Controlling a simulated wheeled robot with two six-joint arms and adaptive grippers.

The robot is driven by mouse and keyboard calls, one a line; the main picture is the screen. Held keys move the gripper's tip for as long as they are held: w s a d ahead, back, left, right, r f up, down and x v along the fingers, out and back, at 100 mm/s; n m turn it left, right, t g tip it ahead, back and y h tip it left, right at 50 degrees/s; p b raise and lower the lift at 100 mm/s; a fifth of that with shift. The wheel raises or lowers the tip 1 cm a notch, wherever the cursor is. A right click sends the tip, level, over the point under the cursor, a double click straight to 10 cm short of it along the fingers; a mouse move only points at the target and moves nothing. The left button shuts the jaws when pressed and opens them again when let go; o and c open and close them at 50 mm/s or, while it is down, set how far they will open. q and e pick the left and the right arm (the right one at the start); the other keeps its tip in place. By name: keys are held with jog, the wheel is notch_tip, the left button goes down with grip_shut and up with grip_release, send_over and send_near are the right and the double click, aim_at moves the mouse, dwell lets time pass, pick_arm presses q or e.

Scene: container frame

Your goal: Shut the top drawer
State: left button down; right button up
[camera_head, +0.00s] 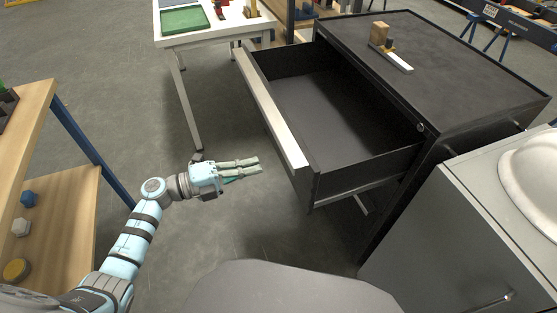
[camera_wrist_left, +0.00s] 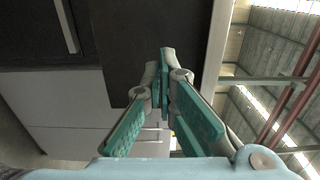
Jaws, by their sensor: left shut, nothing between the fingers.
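The top drawer (camera_head: 338,112) of the black cabinet (camera_head: 455,68) is pulled far out and looks empty inside. Its light front panel (camera_head: 272,108) faces my left arm. My left gripper (camera_head: 258,165) is shut and empty, a short way to the left of the drawer front in the head view, apart from it. In the left wrist view the closed fingers (camera_wrist_left: 166,55) point toward a dark surface with a pale edge strip (camera_wrist_left: 219,45) to the right. My right gripper is not in view.
A small wooden block on a white-and-brown piece (camera_head: 390,50) rests on the cabinet top. A white table (camera_head: 225,30) is behind, wooden shelving (camera_head: 50,185) at left. Open floor surrounds my left gripper.

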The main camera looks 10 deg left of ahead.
pick_arm(q)
jog(key=x, duration=0.7)
jog(key=shift+d, duration=0.2)
jog(key=shift+w+d, duration=0.1)
jog(key=shift+w, duration=0.1)
